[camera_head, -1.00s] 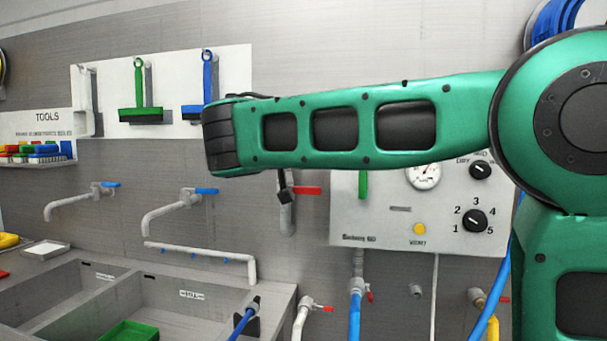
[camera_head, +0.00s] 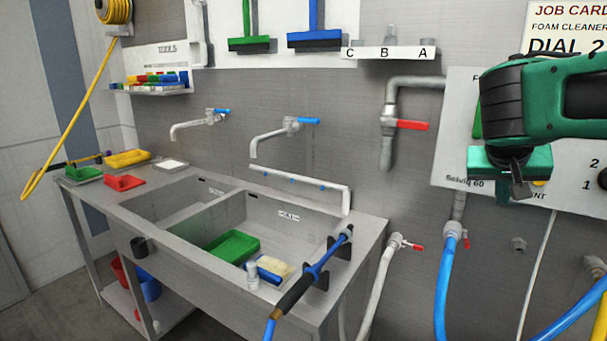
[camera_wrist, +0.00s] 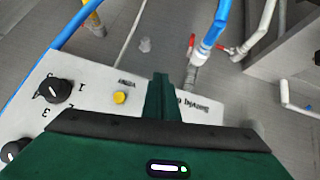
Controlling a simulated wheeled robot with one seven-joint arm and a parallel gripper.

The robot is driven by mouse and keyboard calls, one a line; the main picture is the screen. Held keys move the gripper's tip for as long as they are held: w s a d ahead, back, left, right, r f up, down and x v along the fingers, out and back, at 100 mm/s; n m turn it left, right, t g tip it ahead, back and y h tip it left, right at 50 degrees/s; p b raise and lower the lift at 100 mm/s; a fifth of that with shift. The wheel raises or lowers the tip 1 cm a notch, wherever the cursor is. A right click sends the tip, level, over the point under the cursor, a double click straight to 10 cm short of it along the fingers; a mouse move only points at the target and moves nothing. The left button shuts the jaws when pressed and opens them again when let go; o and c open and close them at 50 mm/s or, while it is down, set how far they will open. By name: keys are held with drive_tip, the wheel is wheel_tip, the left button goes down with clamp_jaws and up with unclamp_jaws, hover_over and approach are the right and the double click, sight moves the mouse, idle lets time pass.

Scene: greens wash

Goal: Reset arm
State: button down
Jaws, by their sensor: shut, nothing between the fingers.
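My green arm reaches in from the right edge in the camera_head view. My gripper (camera_head: 510,163) hangs below the dark wrist, in front of the left part of the white control panel (camera_head: 462,130). In the camera_wrist view my gripper (camera_wrist: 163,85) shows its green fingers together, with nothing held. The panel (camera_wrist: 215,108) lies beyond them, with a yellow button and black dials. The gripper hides part of the panel in both views.
A steel double sink (camera_head: 378,235) stands left, holding a green tray (camera_head: 232,246). A blue spray lance (camera_head: 325,258) rests at its right end. A red-handled valve (camera_head: 410,125) and a blue hose (camera_head: 445,275) are near my gripper. Open space lies before the wall.

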drive_tip(key=s+d+f+g+y, duration=0.1)
drive_tip(key=s+d+f+g, duration=0.1)
drive_tip(key=s+f, duration=0.4)
drive_tip(key=s+d+f+g+y, duration=0.2)
drive_tip(key=s+f, duration=0.3)
drive_tip(key=s, duration=0.3)
drive_tip(key=s+a+f+g+y, duration=0.1)
drive_tip(key=s+a+f, duration=0.1)
drive_tip(key=s, duration=0.5)
drive_tip(key=s+a+f+g+y, duration=0.1)
drive_tip(key=s+a+f+y, duration=0.1)
drive_tip(key=s+f, duration=0.3)
drive_tip(key=shift+s+a+m, duration=0.4)
drive_tip(key=shift+s+a, duration=0.15)
drive_tip(key=shift+s, duration=0.3)
drive_tip(key=shift+w+f, duration=0.2)
drive_tip(key=shift+w, duration=0.45)
